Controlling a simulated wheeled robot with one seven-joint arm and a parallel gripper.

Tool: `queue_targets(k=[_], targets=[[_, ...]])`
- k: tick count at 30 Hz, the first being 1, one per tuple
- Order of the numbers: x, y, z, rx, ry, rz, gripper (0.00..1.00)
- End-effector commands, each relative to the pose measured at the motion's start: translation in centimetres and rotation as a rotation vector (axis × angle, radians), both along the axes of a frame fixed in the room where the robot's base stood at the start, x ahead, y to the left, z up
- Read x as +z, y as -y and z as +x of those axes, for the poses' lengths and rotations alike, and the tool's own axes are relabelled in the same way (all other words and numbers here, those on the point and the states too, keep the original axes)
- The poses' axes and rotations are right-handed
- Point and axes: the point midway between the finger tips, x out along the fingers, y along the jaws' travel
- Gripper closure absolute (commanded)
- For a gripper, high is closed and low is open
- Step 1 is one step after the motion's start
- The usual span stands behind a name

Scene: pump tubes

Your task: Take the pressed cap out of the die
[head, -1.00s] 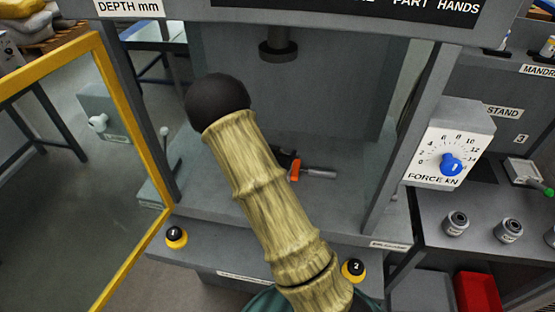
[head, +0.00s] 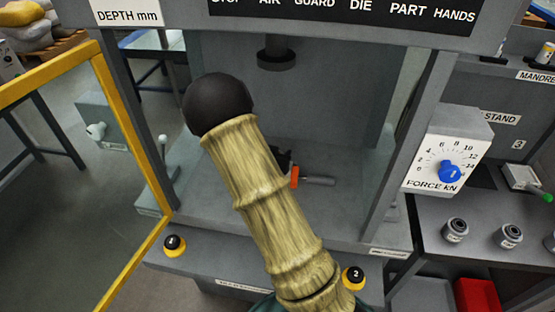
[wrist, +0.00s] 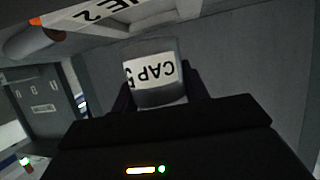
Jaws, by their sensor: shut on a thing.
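A grey cap (wrist: 155,95) with a white band reading "CAP 5" sits between the fingers of my gripper (wrist: 158,88) in the wrist view. My gripper is shut on it. A white label reading "IE 2" (wrist: 95,10), probably the die's, shows at the top of the wrist view, apart from the cap. In the head view my arm hides most of the gripper, the cap and the die. An orange piece (head: 294,176) with a grey rod (head: 318,181) shows just right of my arm on the press bed.
The press ram (head: 276,52) hangs above the bed. A yellow-framed guard (head: 130,130) stands open at left. Buttons 1 (head: 173,245) and 2 (head: 354,277) sit on the front ledge. The force dial (head: 449,160) and a side bench with mandrels (head: 455,229) are at right.

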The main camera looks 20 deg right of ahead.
Motion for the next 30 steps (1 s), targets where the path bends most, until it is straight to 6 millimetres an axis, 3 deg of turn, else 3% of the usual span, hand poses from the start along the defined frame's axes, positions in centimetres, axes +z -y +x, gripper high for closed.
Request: queue_targets(k=[6,12,30], targets=[[4.4,-0.1,0.1,0.001,0.007,0.001,0.85],[6.9,-0.1,0.1,0.001,0.004,0.001,0.85],[7.2,0.0,0.0,0.001,0.001,0.0,0.85]])
